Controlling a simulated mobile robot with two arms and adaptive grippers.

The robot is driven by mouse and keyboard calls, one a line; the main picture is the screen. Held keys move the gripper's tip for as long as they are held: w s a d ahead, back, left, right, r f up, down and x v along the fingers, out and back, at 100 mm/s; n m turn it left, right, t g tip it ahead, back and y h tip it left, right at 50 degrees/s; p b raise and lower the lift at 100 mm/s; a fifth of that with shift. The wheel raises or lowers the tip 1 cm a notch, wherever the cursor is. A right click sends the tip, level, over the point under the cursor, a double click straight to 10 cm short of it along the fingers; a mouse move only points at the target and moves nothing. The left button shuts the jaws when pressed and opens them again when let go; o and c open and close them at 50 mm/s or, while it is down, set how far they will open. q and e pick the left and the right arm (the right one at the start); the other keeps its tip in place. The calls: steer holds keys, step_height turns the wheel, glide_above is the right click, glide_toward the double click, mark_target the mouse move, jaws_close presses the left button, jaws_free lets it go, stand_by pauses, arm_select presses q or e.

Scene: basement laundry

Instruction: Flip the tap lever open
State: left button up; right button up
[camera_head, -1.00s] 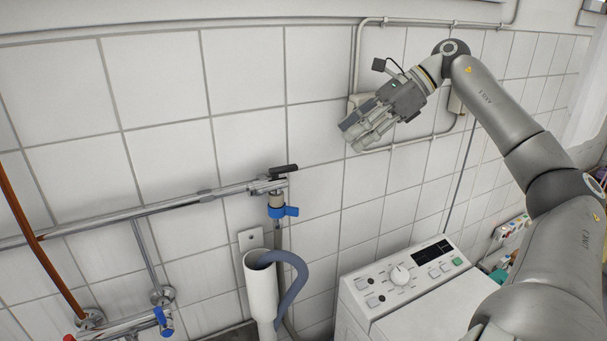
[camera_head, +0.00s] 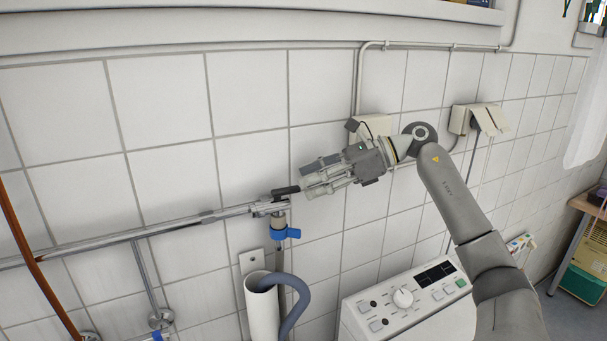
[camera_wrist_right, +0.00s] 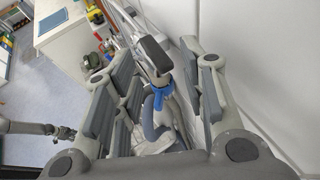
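I cannot tell whether any finger touches the lever.
A white standpipe (camera_head: 261,312) with a grey hose (camera_head: 298,298) stands below the tap. A washing machine (camera_head: 400,310) is at the lower right. The tiled wall runs close behind the tap, with a socket box (camera_head: 376,126) behind my right wrist.

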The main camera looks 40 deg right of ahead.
steer(key=shift+p+x, duration=0.35)
steer(key=shift+x, duration=0.9)
jaws_close()
stand_by(0.4)
steer(key=shift+c, duration=1.2)
jaws_free()
steer(key=shift+o, duration=1.2)
steer(key=v, duration=1.2)
